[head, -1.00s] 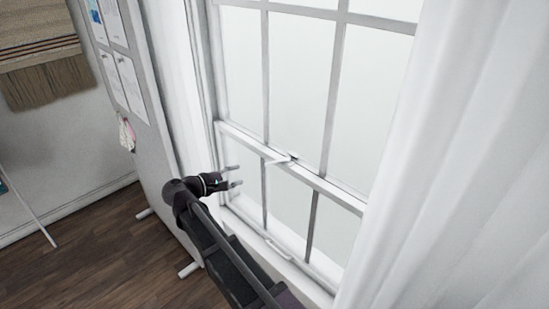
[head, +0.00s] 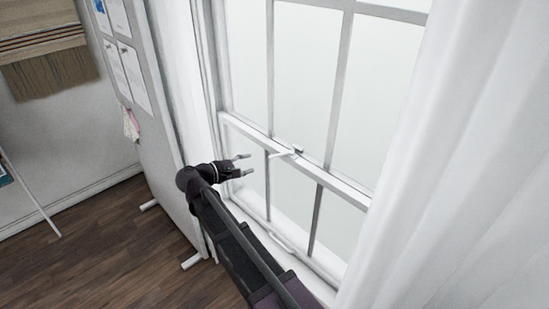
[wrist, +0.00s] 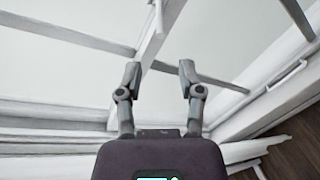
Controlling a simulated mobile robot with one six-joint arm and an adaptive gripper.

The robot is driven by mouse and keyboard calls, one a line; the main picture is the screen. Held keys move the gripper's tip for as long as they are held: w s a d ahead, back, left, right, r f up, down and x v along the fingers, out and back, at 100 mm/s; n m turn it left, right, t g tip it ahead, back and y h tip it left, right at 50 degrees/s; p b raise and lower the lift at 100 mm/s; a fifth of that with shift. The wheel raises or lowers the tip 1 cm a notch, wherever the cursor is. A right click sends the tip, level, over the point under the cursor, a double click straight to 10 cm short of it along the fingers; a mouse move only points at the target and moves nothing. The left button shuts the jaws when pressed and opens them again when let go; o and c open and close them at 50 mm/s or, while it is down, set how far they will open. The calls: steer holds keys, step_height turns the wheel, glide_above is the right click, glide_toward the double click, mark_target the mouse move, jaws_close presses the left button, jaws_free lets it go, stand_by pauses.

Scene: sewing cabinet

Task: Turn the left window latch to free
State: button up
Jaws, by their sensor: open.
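The window latch (head: 290,152) is a small white lever with a darker grey base on the window's middle rail (head: 345,190). Its lever sticks out from the rail toward the left of the head view. My gripper (head: 250,163) is open and empty, just left of the latch and apart from it, with its fingers pointing toward the window. In the wrist view my gripper (wrist: 160,72) shows two spread fingers with nothing between them. A white piece on the rail near the top of that view may be the latch; I cannot tell for sure.
A white curtain (head: 455,170) hangs close on the right. A grey board (head: 150,120) with pinned papers stands at the left of the window. A white pull handle (head: 283,243) is on the lower sash. A woven hanging (head: 45,45) is on the far wall.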

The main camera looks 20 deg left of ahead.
mark_target(271, 157)
steer(key=b+x, duration=0.2)
steer(key=x, duration=0.9)
steer(key=shift+w, duration=0.15)
steer(key=shift+c, duration=0.2)
jaws_close()
